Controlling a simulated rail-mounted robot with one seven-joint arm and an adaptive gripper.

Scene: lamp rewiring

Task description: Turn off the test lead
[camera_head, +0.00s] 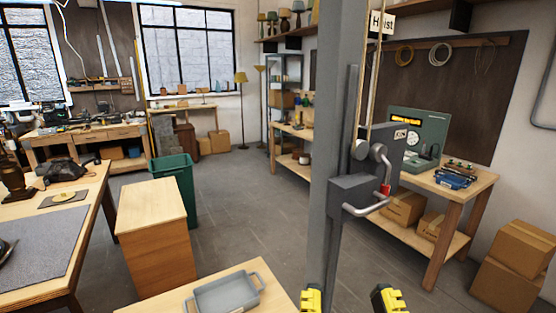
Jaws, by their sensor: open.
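My gripper (348,301) shows at the bottom edge as two yellow-tipped fingers, spread apart with nothing visible between them. A green test panel (434,122) with a lit yellow display stands on the wooden bench (482,178) at the right, well beyond my gripper. A blue item (453,181) and a row of small parts lie at the front of that bench. I cannot make out the test lead or its switch with certainty. The grey post partly blocks the view toward the bench.
A grey post (336,130) carries a handle box (365,175) with a red tag and a sign reading "Hoist" (382,24). A grey tray (226,293) lies near my gripper's left. A wooden cabinet (153,210) and green bin (173,178) stand left. The middle floor is open.

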